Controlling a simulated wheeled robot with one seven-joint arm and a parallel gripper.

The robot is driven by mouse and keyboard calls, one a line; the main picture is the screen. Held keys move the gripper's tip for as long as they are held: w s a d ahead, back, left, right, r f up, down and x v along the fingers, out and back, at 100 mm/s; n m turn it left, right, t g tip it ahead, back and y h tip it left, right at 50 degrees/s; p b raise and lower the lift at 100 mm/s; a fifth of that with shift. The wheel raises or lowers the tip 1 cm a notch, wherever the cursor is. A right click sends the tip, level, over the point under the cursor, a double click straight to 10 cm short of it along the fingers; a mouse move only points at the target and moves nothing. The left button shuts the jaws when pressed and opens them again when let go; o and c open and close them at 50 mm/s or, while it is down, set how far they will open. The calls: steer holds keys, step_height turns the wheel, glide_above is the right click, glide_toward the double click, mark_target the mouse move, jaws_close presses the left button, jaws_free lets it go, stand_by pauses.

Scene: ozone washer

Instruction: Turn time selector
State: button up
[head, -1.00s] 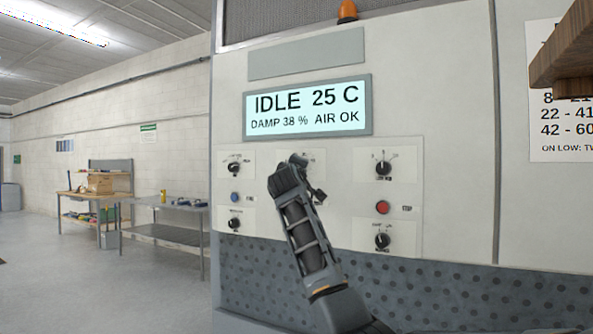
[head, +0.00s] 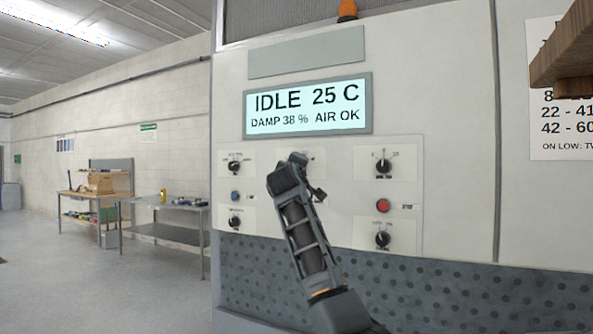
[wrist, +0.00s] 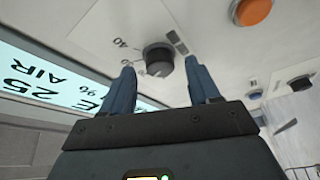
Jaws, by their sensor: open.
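A black round knob (wrist: 158,58) on a white plate with a scale, including a printed 40, shows in the wrist view. I take it for the time selector, but its name is not readable. My gripper (wrist: 160,68) is open, its two blue fingers pointing at the panel with the knob between their tips. I cannot tell whether either finger touches it. In the head view my gripper (head: 300,162) is at the middle control plate (head: 318,155), and my arm hides that knob.
The display (head: 307,107) reads IDLE 25 C. Other knobs (head: 383,166) (head: 382,239) (head: 235,166) and a red button (head: 383,206) surround my arm. An orange button (wrist: 252,10) shows in the wrist view. A wooden object (head: 565,55) juts in at upper right.

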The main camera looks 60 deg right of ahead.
steer(key=b+v, duration=0.1)
steer(key=v, duration=0.5)
steer(key=shift+a+b, duration=0.25)
steer(key=shift+b, duration=0.1)
steer(key=shift+s+f, duration=0.1)
steer(key=shift+s, duration=0.05)
